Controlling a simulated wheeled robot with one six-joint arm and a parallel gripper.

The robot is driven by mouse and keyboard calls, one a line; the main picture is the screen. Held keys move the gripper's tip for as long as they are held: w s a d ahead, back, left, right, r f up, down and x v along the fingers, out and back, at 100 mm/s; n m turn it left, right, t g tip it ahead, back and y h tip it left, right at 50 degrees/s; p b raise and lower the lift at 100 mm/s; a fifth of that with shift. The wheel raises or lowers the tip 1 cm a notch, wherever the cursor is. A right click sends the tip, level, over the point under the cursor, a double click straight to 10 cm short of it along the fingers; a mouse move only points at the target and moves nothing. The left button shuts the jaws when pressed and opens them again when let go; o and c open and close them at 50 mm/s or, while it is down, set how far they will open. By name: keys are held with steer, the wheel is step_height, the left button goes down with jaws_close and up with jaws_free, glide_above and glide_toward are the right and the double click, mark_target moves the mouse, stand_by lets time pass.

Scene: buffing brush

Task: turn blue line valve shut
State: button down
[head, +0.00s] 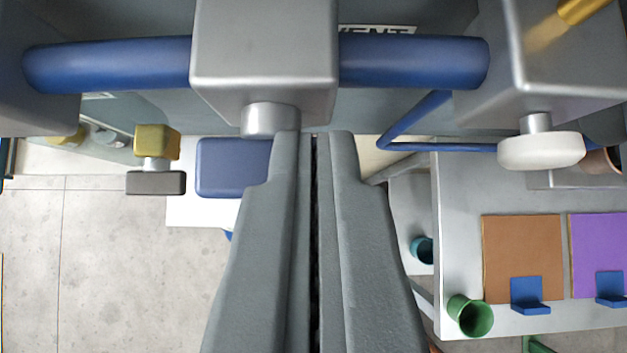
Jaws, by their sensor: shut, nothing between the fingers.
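The blue line (115,63) is a thick blue pipe across the top of the head view. It runs into both sides of a grey metal valve block (264,55). A short round metal stem (268,120) sticks out below the block. I see no handle on this stem; my fingers may hide one. My gripper (313,140) is shut and empty, its fingertips just below the block and beside the stem. I cannot tell whether they touch it. The valve's setting cannot be read.
A metal block at right carries a white round knob (541,151). A brass fitting (156,142) with a dark grey knob (155,183) is at left. A partly covered label (378,30) is behind the pipe. A table (460,200) with panels and a green cup (470,315) is lower right.

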steer(key=shift+f, duration=0.3)
steer(key=shift+d+f+m+y, duration=0.15)
steer(key=shift+d+m+y, duration=0.25)
steer(key=shift+y, duration=0.4)
stand_by(0.3)
steer(key=f+m+y, duration=0.1)
steer(key=y, duration=0.1)
steer(key=d+m+y, duration=0.1)
steer(key=y, duration=0.1)
steer(key=shift+d+f+t, duration=0.1)
steer(key=shift+f+t, duration=0.2)
steer(key=shift+f, duration=1.7)
